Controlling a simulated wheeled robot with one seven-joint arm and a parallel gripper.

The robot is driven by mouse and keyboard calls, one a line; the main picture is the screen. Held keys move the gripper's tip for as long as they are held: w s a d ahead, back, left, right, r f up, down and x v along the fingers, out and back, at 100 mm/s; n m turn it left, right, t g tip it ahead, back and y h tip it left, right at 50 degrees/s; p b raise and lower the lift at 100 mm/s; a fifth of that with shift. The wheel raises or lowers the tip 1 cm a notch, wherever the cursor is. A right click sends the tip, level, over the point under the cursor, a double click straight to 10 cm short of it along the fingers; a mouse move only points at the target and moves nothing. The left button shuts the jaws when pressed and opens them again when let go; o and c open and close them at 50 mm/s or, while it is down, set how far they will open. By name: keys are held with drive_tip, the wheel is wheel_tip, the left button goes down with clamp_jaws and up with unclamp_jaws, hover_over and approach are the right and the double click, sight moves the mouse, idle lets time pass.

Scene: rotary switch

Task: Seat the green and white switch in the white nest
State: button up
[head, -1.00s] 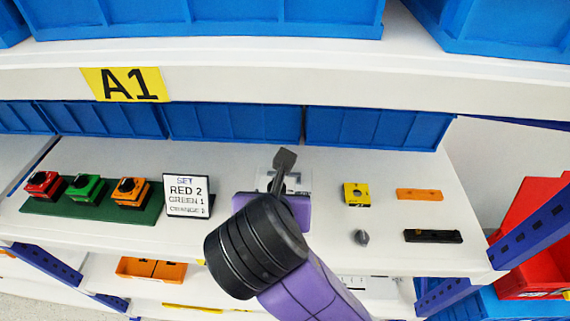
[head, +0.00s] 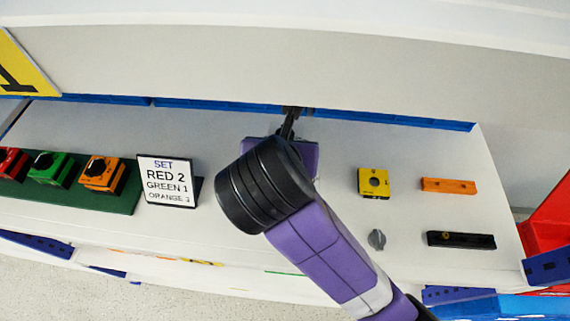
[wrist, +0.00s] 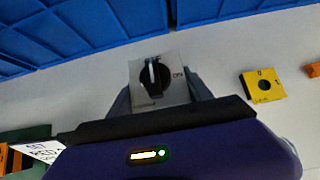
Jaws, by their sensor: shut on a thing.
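A switch with a pale grey-white face plate and a black rotary knob (wrist: 154,80) shows in the wrist view. "ON" lettering is at the plate's right. My gripper (wrist: 160,98) has a grey finger on each side of the plate and is shut on this switch. No green shows on its visible face. In the head view my gripper (head: 291,122) is over the shelf's back middle, and my wrist hides the switch. I cannot make out the white nest. Another switch, with a green body (head: 52,168), stands on the green tray at the left.
The green tray (head: 122,200) also holds a red switch (head: 10,162) and an orange switch (head: 103,172). A sign (head: 168,180) stands beside it. At right are a yellow plate (head: 374,182), an orange bar (head: 448,186), a black bar (head: 461,240) and a grey knob (head: 376,239). An upper shelf overhangs.

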drive_tip(key=shift+f+b, duration=2.1)
drive_tip(key=shift+f, duration=0.3)
drive_tip(key=shift+r, duration=0.1)
drive_tip(key=o, duration=1.6)
